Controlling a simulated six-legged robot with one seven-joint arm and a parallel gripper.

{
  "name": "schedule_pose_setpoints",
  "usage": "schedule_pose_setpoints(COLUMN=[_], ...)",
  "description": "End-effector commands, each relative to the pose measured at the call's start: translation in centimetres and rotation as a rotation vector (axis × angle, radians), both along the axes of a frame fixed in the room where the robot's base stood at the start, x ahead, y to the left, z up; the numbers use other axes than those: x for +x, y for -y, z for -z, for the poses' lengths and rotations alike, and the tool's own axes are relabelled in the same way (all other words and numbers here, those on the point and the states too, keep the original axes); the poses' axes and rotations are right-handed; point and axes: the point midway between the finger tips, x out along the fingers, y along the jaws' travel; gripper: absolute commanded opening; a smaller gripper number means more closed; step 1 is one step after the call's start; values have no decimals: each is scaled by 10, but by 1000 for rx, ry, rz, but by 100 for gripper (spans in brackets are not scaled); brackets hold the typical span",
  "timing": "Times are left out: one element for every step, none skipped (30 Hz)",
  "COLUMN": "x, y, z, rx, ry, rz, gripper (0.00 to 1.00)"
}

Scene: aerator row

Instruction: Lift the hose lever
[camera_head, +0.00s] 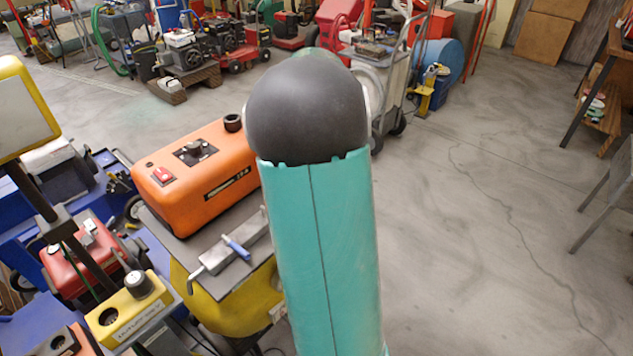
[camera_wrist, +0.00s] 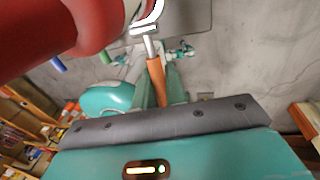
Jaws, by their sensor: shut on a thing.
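In the wrist view my gripper (camera_wrist: 157,76) is shut on a lever with an orange grip (camera_wrist: 155,72), which I take to be the hose lever. Its bare metal shank (camera_wrist: 149,46) runs up to a white and silver fitting at the top edge. The fingers stand on either side of the orange grip and touch it. The far part of the fitting is cut off by the frame. In the head view my teal arm fills the middle, and neither the gripper nor this lever shows.
A large red body (camera_wrist: 50,30) hangs close at the upper left of the wrist view. In the head view an orange machine (camera_head: 200,172) on a yellow base stands left of my arm, with a blue-handled tool (camera_head: 236,248) on its plate. The floor (camera_head: 480,220) at right is clear.

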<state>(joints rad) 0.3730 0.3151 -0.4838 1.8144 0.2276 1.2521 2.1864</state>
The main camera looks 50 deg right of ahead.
Motion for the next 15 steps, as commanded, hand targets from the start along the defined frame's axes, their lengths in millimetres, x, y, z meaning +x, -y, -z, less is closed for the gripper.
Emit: schedule_pose_setpoints(x=[0, 0, 1, 0, 0, 0, 0, 0, 0, 0, 0, 0, 0, 0, 0], y=[1, 1, 1, 1, 1, 1, 1, 1, 1, 1, 1, 1, 1, 1, 1], z=[-1, -2, -2, -3, -3, -3, -3, -4, -4, -4, -4, -4, -4, -4, -4], rx=[-3, -5, -5, -5, -4, -4, -4, -4, -6, -5, -5, -5, -5, -5, -5], ry=[-21, -31, -43, -51, -59, -67, -72, -76, -79, -82, -83, -84, -85, -85, -85], rz=[-1, 0, 0, 1, 0, 0, 1, 1, 2, 1, 1, 2, 1, 1, 1], gripper=[0, 0, 0, 0, 0, 0, 0, 0, 0, 0, 0, 0, 0, 0, 0])
